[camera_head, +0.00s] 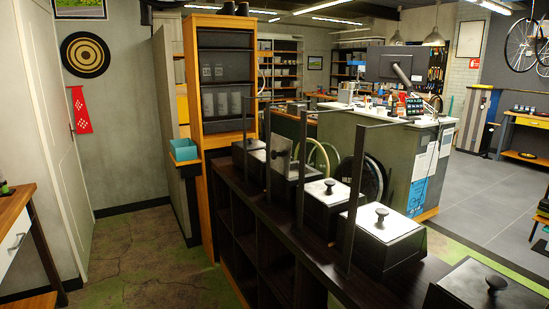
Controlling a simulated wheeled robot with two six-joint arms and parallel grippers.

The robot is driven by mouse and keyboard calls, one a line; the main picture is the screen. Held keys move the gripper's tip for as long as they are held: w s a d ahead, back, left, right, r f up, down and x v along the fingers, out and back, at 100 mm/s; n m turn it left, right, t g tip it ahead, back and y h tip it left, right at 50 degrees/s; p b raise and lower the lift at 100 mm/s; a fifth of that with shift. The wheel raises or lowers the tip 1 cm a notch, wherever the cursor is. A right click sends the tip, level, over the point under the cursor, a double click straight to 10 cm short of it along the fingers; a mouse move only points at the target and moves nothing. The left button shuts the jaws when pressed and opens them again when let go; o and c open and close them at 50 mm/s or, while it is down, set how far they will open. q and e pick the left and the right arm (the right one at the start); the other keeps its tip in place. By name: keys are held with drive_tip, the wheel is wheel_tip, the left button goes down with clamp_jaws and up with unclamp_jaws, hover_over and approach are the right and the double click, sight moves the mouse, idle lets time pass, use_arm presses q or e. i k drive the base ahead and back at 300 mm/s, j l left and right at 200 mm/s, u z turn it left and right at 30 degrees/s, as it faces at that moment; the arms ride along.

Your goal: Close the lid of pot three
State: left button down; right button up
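Several dark, box-shaped pots stand in a row along a dark shelf, running from the near right to the middle of the view. One pot farther back (298,174) seems to have its lid (281,146) raised upright, with the knob facing sideways. The nearer pots have flat lids lying on top with dark round knobs: one white-topped lid (363,226), a smaller lid (318,193) behind it, and a dark lid (470,289) at the lower right. No number shows on any pot, so I cannot tell which is pot three. Neither of my grippers is in view.
Tall thin dark posts (352,200) with bent tops rise beside the pots. The dark shelf (262,222) has open compartments below. An orange-framed cabinet (190,80) stands at its far end. A workbench (385,135) stands behind the row. Floor is open at the left (150,250).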

sight(280, 146)
drive_tip(key=i+j+z, duration=0.15)
drive_tip(key=z, duration=0.45)
drive_tip(key=i+j+z, duration=0.15)
drive_tip(key=j, duration=0.2)
drive_tip(key=i+j+z, duration=0.3)
drive_tip(key=j, duration=0.45)
drive_tip(key=i+j+z, duration=0.15)
drive_tip(key=j, duration=0.25)
drive_tip(key=i+j+z, duration=0.15)
drive_tip(key=j, duration=0.3)
drive_tip(key=i, duration=0.1)
